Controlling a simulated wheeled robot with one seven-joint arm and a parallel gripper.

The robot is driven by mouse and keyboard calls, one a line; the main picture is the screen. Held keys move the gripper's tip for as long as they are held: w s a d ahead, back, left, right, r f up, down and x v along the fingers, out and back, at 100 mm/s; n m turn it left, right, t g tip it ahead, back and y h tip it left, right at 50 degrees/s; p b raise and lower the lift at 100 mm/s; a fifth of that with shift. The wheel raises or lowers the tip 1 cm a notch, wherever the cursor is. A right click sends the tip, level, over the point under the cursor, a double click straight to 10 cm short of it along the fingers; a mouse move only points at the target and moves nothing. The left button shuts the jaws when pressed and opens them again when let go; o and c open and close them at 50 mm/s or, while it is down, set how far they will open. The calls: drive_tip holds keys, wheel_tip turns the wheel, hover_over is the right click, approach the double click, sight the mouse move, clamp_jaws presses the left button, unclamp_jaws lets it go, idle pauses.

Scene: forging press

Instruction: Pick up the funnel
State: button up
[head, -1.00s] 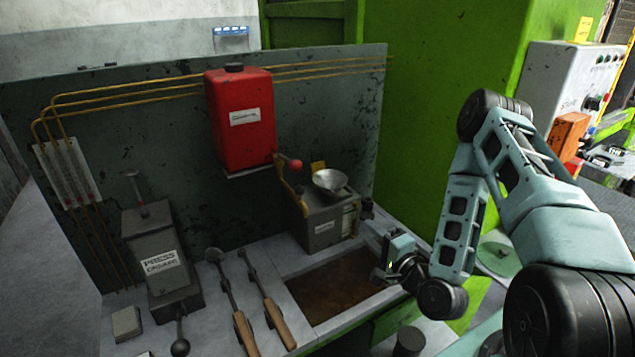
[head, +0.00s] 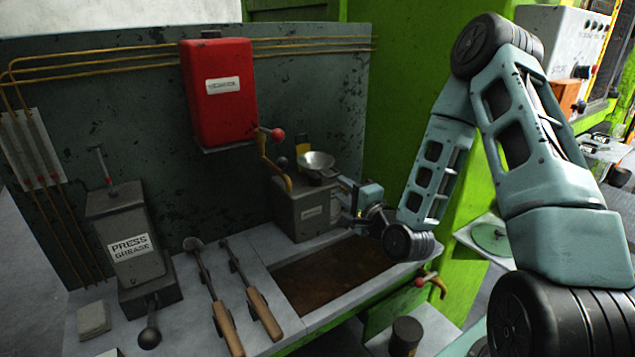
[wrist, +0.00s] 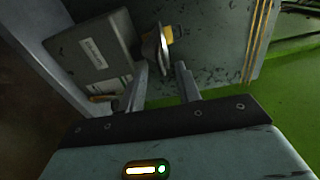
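The funnel (head: 316,163) is a shiny metal cone with a wide mouth, sitting on top of a grey box (head: 304,212) at the back of the bench. It also shows in the wrist view (wrist: 151,50), just beyond my fingertips, with its rim seen almost edge-on. My gripper (head: 343,183) is right beside the funnel, to its right and slightly lower. In the wrist view my gripper (wrist: 162,68) has its two fingers apart with nothing held between them. The funnel's lower part is partly hidden in the wrist view.
A red tank (head: 219,95) hangs on the back panel above and left of the funnel. A red-knobbed lever (head: 273,135) stands close to its left. Two wooden-handled tools (head: 262,312) lie in front left. A grease box (head: 130,250) stands far left.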

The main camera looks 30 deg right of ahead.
sight(328, 178)
drive_tip(key=shift+w+f+b, duration=0.3)
drive_tip(key=shift+w+b, duration=0.25)
drive_tip(key=shift+b, duration=2.1)
drive_tip(key=shift+w+d+r+p, duration=0.15)
drive_tip(key=shift+w+p, duration=0.65)
drive_tip(key=shift+w, duration=1.15)
drive_tip(key=shift+w+d+f+p, duration=0.1)
drive_tip(key=shift+w+p, duration=0.7)
drive_tip(key=shift+w, duration=1.1)
clamp_jaws()
